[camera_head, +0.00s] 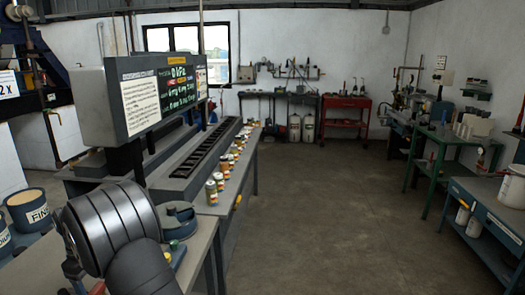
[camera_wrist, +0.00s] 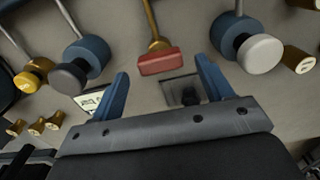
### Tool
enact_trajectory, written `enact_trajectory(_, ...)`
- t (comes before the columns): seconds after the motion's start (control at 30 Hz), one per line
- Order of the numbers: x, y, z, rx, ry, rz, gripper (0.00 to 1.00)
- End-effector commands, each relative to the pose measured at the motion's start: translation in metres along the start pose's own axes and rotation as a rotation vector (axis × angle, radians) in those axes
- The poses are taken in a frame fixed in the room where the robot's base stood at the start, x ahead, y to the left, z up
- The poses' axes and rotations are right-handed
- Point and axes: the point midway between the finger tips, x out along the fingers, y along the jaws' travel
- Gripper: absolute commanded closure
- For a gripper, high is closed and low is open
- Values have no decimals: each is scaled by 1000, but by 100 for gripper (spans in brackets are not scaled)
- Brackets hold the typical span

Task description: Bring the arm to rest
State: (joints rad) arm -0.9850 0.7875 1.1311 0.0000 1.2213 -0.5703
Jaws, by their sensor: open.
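My gripper (camera_wrist: 162,68) shows in the wrist view with its two blue fingers spread wide apart. Nothing is held between them. A red block on a brass-coloured stem (camera_wrist: 160,62) lies beyond the gap between the fingertips, apart from both as far as I can tell. In the head view my dark, ribbed arm stands at the lower left over the near end of a bench (camera_head: 203,240). The gripper itself cannot be made out there.
Wrist view: a blue, dark-capped piece (camera_wrist: 88,55) is at left, a white-capped one (camera_wrist: 260,53) at right, and small brass cylinders (camera_wrist: 36,126) lie around. Head view: several cans (camera_head: 211,192) line the bench; a labelled tub (camera_head: 30,207) is left. The floor (camera_head: 320,215) is clear.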

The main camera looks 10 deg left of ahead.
Motion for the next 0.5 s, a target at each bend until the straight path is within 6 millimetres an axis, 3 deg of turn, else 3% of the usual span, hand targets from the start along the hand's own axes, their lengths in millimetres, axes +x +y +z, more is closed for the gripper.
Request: enact_trajectory(0.5, -106, 0, 0, 0, 2, 1, 27)
